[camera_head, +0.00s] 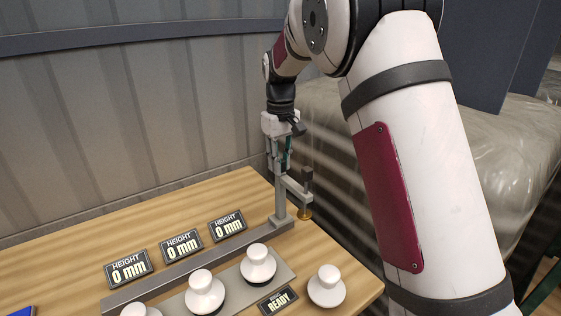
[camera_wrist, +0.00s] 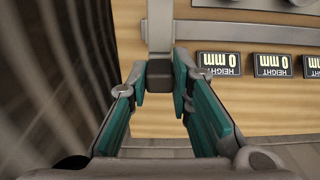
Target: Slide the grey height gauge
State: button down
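The grey height gauge (camera_head: 281,198) stands upright at the right end of a long grey rail (camera_head: 190,266). A side arm on it carries a dark block and a brass-coloured round foot (camera_head: 304,213). My gripper (camera_head: 281,165) points down at the top of the gauge's post. In the wrist view, the teal pads of my gripper (camera_wrist: 160,90) lie close against both sides of the dark post top (camera_wrist: 160,73) and look shut on it. The contact itself is small and hard to see.
White insulators (camera_head: 205,292) stand on a grey plate in front of the rail; one more (camera_head: 326,287) stands apart at right. Three height signs (camera_head: 181,246) reading 0 mm stand behind the rail. A READY sign (camera_head: 278,300) is in front. The corrugated wall (camera_head: 120,120) is behind.

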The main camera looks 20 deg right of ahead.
jog(key=s+a+p, duration=0.1)
jog(key=s+a, duration=0.3)
jog(key=a, duration=0.9)
jog(key=shift+a+p, duration=0.2)
jog(key=shift+p, duration=0.15)
jog(key=shift+s+r, duration=0.1)
jog(key=c, duration=1.4)
grip_release()
jog(key=shift+c, duration=0.2)
notch_tip(320, 180, up, 12)
jog(key=shift+s, duration=0.1)
